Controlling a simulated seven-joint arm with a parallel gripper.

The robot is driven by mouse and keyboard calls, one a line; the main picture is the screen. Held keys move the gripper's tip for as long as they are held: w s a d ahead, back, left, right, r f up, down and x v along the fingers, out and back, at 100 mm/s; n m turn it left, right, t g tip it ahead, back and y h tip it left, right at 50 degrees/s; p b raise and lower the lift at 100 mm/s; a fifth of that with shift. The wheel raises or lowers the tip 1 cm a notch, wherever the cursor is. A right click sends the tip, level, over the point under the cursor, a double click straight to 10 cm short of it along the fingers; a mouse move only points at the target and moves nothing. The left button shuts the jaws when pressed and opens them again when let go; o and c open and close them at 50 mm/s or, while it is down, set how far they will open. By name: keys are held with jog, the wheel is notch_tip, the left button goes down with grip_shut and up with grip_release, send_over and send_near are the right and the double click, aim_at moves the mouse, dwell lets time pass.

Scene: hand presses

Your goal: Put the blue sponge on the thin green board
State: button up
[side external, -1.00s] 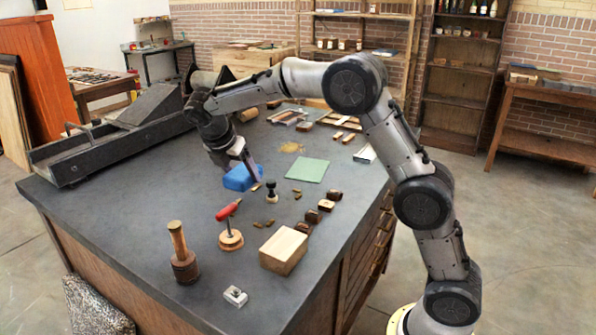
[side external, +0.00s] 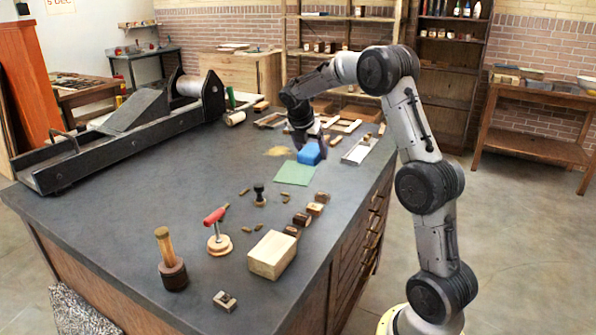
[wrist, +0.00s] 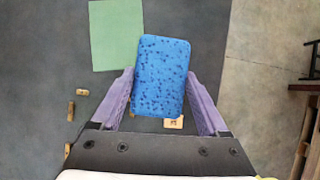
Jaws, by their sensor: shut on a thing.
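The blue sponge (side external: 310,154) is held by my gripper (side external: 303,142) by the far right corner of the thin green board (side external: 294,174). In the wrist view the speckled blue sponge (wrist: 162,80) sits between the two purple fingers of my gripper (wrist: 161,74), which is shut on it. The green board (wrist: 116,35) lies flat at the upper left there, with the sponge to its lower right and overlapping its edge in the picture. How high the sponge hangs above the worktop is hard to tell.
On the dark worktop (side external: 130,215) stand a black-handled stamp (side external: 259,195), small wooden blocks (side external: 302,219), a red-handled tool (side external: 217,231), a wooden-handled tool (side external: 170,260) and a pale wooden block (side external: 272,254). A large press (side external: 110,135) fills the far left. Wooden frames and trays lie beyond the sponge.

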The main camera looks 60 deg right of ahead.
jog(key=w+d+f, duration=0.1)
jog(key=w+f, duration=0.1)
jog(key=w+d+f, duration=0.4)
jog(key=shift+w+d+f, duration=0.1)
jog(key=shift+w+f, duration=0.15)
jog(key=shift+f, duration=0.1)
jog(key=shift+w+d+f, duration=0.3)
jog(key=shift+w+f, duration=0.1)
jog(key=shift+f, duration=1.75)
jog(key=shift+f, duration=0.1)
jog(key=o, duration=1.2)
